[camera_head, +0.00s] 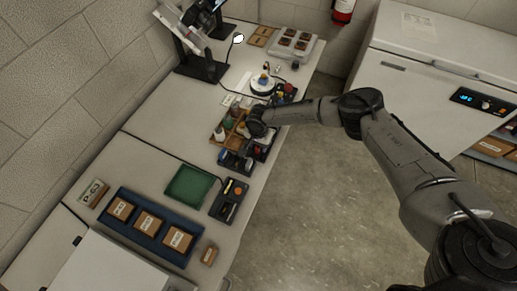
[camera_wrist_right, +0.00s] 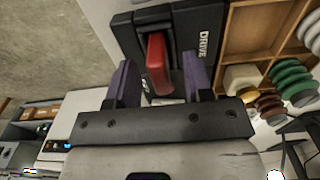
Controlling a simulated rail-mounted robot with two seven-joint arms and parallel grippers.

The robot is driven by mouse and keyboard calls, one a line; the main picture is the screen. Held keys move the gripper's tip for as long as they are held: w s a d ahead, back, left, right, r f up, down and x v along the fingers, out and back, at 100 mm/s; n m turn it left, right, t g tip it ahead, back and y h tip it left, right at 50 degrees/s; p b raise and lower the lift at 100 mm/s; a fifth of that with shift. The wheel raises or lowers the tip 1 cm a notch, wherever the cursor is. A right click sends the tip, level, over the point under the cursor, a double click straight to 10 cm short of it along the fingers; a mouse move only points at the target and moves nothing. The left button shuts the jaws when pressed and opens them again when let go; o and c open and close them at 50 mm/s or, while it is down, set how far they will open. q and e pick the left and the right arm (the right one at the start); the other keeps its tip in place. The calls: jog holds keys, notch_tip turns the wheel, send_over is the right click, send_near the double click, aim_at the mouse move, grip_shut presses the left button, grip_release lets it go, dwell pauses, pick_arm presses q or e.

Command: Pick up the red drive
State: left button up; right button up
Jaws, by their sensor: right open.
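The red drive (camera_wrist_right: 157,62) stands upright in a black holder (camera_wrist_right: 126,33) marked "DRIVE" in the right wrist view. My right gripper (camera_wrist_right: 160,68) is open, with one dark finger on each side of the drive and a gap on both sides. The drive's lower end is hidden in the holder. In the head view my right gripper (camera_head: 257,127) is over the right edge of the bench, beside the wooden tray, and hides what lies beneath it; I cannot make out the drive there. My left gripper is not in view.
A wooden compartment tray (camera_wrist_right: 240,40) with green, brown and cream spools is close beside the holder. On the bench are a green mat (camera_head: 188,186), a blue tray (camera_head: 125,232) of boxes and a dark tray (camera_head: 217,208). A white chest (camera_head: 425,75) stands across the aisle.

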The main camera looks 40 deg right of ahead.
jog(key=shift+f, duration=0.3)
grip_shut()
dwell(0.3)
jog(key=shift+r, duration=0.1)
